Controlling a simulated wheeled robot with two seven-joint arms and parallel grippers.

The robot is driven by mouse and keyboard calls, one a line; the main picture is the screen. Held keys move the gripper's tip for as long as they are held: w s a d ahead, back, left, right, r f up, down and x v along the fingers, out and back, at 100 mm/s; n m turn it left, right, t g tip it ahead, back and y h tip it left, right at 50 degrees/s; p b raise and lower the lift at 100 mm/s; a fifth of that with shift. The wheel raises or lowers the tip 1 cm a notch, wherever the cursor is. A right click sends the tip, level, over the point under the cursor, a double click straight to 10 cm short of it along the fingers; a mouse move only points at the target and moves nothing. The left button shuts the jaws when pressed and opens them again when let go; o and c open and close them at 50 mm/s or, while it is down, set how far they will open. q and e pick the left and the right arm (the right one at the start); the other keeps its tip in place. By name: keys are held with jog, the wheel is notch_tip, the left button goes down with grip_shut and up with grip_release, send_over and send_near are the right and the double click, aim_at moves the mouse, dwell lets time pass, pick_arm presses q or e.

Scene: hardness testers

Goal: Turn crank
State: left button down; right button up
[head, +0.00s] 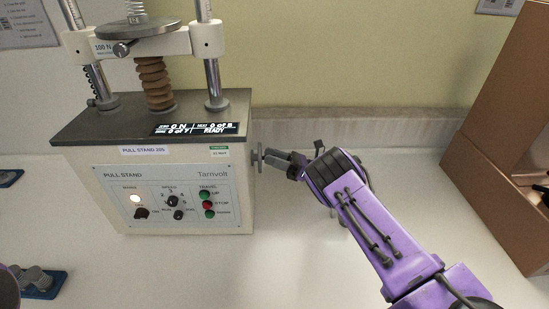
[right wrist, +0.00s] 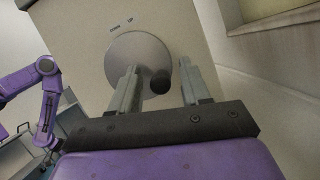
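The crank (head: 262,157) is a grey disc on the right side wall of the pull stand (head: 175,185). In the right wrist view the disc (right wrist: 138,62) faces me, and its dark round knob (right wrist: 160,82) stands out toward me. My right gripper (head: 277,159) is at the crank. In the right wrist view its two fingers (right wrist: 158,88) are apart, one on each side of the knob, with gaps between finger and knob. The knob is hidden behind the fingers in the head view. My left gripper is not clearly in view.
A brown box (head: 505,130) stands at the right. A blue tray with metal parts (head: 35,282) lies front left.

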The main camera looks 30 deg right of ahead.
jog(key=b+v, duration=0.2)
jog(key=v, duration=0.8)
jog(key=shift+s+d+b, duration=0.15)
jog(key=shift+d+b, duration=0.1)
jog(key=shift+b, duration=0.1)
